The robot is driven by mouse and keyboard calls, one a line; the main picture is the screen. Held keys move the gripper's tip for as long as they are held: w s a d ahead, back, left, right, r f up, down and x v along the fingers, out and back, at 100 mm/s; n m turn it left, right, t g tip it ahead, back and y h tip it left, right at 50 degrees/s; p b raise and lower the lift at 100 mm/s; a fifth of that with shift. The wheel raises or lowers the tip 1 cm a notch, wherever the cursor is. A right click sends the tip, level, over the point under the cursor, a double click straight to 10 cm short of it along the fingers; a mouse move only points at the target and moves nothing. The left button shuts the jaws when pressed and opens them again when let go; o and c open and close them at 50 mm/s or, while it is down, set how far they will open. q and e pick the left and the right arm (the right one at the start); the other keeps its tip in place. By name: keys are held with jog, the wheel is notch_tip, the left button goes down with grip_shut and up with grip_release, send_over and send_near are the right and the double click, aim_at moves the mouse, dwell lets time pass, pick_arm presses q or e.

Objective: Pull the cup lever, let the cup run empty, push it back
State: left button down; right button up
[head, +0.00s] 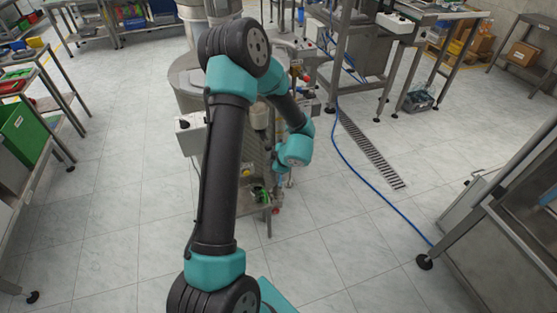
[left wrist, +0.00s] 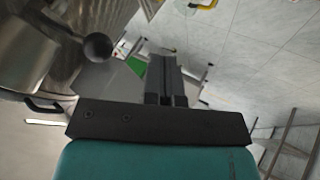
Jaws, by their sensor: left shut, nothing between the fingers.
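In the left wrist view a dark ball knob (left wrist: 98,46) sits on a thin rod, which looks like the cup lever. A shiny rounded metal part (left wrist: 25,45), possibly the cup, is left of it. My left gripper (left wrist: 166,68) is shut and empty, to the right of the knob with a visible gap. In the head view the steel feeder machine (head: 187,85) stands behind my left arm, which hides much of its front. The lever and cup cannot be made out clearly there. My right gripper is not in view.
A grey control box (head: 188,133) juts from the machine's left side. A blue hose (head: 368,185) and a floor drain grate (head: 372,150) lie to the right. A green crate (head: 24,130) is at the left edge. The tiled floor in front is clear.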

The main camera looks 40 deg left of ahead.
aim_at(269, 148)
pick_arm(q)
jog(key=shift+w+a+r, duration=0.2)
jog(key=shift+w+a, duration=0.45)
jog(key=shift+a, duration=0.1)
jog(key=shift+w+a+r, duration=0.2)
jog(key=shift+w+a, duration=0.4)
jog(key=shift+a, duration=0.15)
jog(key=shift+w+a, duration=0.3)
jog(key=shift+a, duration=0.35)
jog(key=shift+w+a, duration=0.35)
jog(key=shift+a, duration=0.3)
jog(key=shift+w+a, duration=0.3)
jog(key=shift+a, duration=0.35)
jog(key=shift+s+d+f, duration=0.1)
jog(key=shift+s+d, duration=0.2)
jog(key=shift+d, duration=0.15)
jog(key=s+d+r, duration=0.1)
jog(key=d+r, duration=0.6)
jog(key=d, duration=0.2)
jog(key=shift+s, duration=0.4)
jog(key=shift+f, duration=0.1)
